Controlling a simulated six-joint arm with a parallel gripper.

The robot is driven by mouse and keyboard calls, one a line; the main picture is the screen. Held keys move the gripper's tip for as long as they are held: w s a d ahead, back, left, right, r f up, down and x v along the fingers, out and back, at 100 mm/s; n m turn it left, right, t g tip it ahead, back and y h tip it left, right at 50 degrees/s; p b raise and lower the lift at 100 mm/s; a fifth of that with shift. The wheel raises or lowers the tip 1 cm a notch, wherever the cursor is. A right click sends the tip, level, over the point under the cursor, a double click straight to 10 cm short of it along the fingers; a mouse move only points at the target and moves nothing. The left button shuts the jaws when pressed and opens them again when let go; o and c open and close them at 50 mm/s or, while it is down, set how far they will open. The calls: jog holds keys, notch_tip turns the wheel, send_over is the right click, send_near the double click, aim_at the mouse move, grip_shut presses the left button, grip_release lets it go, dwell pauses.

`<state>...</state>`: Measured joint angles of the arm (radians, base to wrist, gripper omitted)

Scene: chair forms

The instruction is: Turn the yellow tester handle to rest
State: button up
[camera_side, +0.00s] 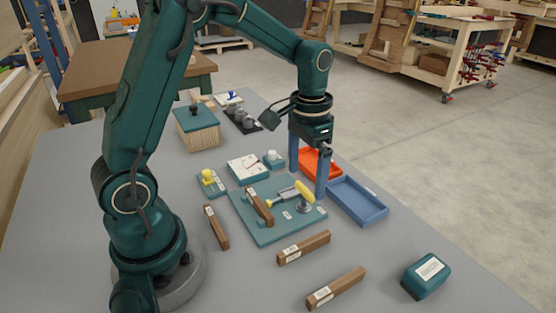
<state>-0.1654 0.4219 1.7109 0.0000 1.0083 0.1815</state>
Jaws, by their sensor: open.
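The yellow tester handle (304,191) sits at the right part of a flat teal tester plate (276,226), above a round metal base (304,204). A metal rod with a yellow part lies to its left, beside a brown wooden block (260,206) on the plate. My gripper (308,180) points down with its two blue fingers spread apart. The fingers are open around or just behind the handle's upper end; I cannot tell whether they touch it. The right finger covers a little of the area beside the handle.
An orange tray (324,160) and a blue tray (358,203) stand behind and right of the plate. Wooden blocks (303,247) (336,288) and a teal box (425,275) lie in front. A small yellow-knobbed piece (209,179) is left.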

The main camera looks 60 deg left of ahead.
jog(key=shift+r, duration=1.45)
jog(key=s+d+r+t, duration=0.3)
jog(key=s+r, duration=0.2)
jog(key=r, duration=0.3)
jog(key=s+d+f+t, duration=0.1)
jog(key=s+f+t, duration=0.1)
jog(key=s, duration=0.6)
jog(key=shift+s+d+f+t, duration=0.25)
jog(key=shift+d+f+t, duration=0.05)
jog(key=shift+d+f, duration=0.1)
